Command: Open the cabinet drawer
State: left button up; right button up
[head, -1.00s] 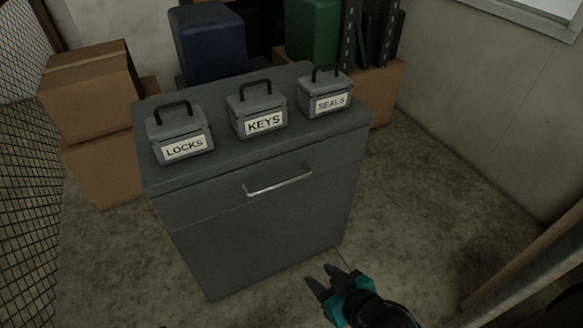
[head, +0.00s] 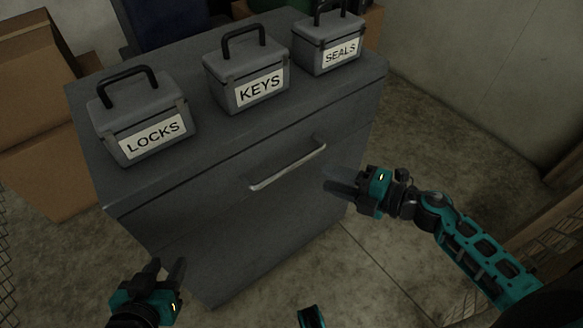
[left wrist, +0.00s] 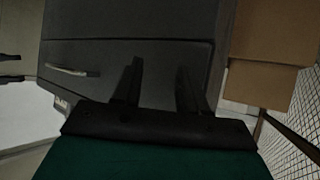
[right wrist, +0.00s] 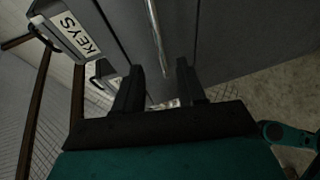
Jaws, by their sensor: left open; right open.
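The grey cabinet (head: 240,240) stands in the middle of the head view. Its top drawer (head: 215,190) is shut, with a silver bar handle (head: 288,167) across its front. My right gripper (head: 335,185) is open and empty, just right of the handle and apart from it. In the right wrist view the handle (right wrist: 157,40) lies beyond the open fingers (right wrist: 155,85). My left gripper (head: 168,268) is open and empty, low at the cabinet's left side. The left wrist view shows the cabinet front and the handle (left wrist: 72,71) left of the open fingers (left wrist: 160,85).
Three grey boxes stand on the cabinet top, labelled LOCKS (head: 140,115), KEYS (head: 245,75) and SEALS (head: 328,42). Cardboard boxes (head: 40,150) stand at the left. The floor (head: 440,130) right of the cabinet is clear.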

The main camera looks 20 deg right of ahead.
aim_at(292, 164)
jog(key=b+x, duration=0.1)
jog(key=x, duration=0.9)
jog(key=shift+w+a, duration=0.2)
jog(key=shift+a, duration=0.05)
jog(key=shift+c, duration=0.5)
grip_shut()
